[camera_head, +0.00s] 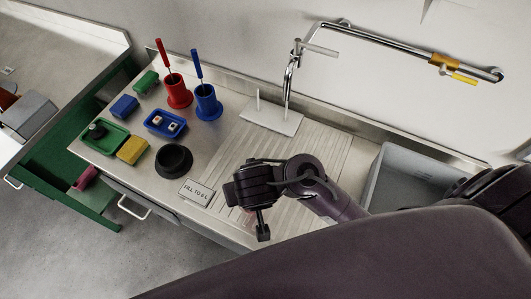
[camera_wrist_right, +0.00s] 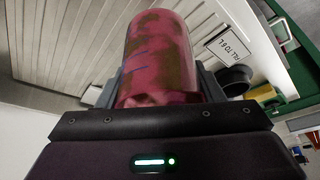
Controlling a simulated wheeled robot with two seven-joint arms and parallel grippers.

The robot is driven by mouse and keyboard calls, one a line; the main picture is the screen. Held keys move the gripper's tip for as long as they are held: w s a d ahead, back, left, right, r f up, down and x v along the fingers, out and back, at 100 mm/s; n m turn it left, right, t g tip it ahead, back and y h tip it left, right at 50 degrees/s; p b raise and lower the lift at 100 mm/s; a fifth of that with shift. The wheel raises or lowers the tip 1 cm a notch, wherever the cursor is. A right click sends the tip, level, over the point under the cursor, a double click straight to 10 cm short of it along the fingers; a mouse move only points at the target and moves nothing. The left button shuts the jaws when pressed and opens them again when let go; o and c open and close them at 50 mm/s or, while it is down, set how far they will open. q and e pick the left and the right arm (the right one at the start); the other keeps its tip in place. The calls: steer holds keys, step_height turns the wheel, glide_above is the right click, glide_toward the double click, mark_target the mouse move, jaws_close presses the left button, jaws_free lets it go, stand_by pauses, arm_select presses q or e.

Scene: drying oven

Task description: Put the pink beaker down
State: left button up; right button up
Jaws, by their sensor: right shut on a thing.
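The pink beaker (camera_wrist_right: 158,50), dark-blotched, fills the middle of the right wrist view. My right gripper (camera_wrist_right: 158,92) is shut on it, with a finger on each side. There the gripper and wrist hide most or all of the beaker. I cannot tell whether the beaker touches the drainboard. My left gripper is not in view.
A black bowl (camera_head: 174,160) stands left of the label. A tap (camera_head: 289,80) rises behind the drainboard, and a grey sink basin (camera_head: 415,182) lies right. Much of the drainboard is clear.

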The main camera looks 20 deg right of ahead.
steer(key=shift+w+d+r+p, duration=0.1)
steer(key=shift+w+d+p, duration=0.15)
steer(key=shift+w+p, duration=0.05)
steer(key=w+d+p, duration=0.3)
steer(key=w+d, duration=0.9)
steer(key=d, duration=0.1)
steer(key=f+b, duration=0.1)
steer(key=f, duration=0.1)
steer(key=f+b, duration=0.1)
steer(key=f, duration=0.1)
steer(key=f+b, duration=0.2)
steer(key=shift+w+d+f, duration=0.1)
steer(key=shift+d+f, duration=0.15)
steer(key=shift+f, duration=0.15)
steer(key=shift+w+d+f, duration=0.3)
steer(key=shift+w, duration=0.05)
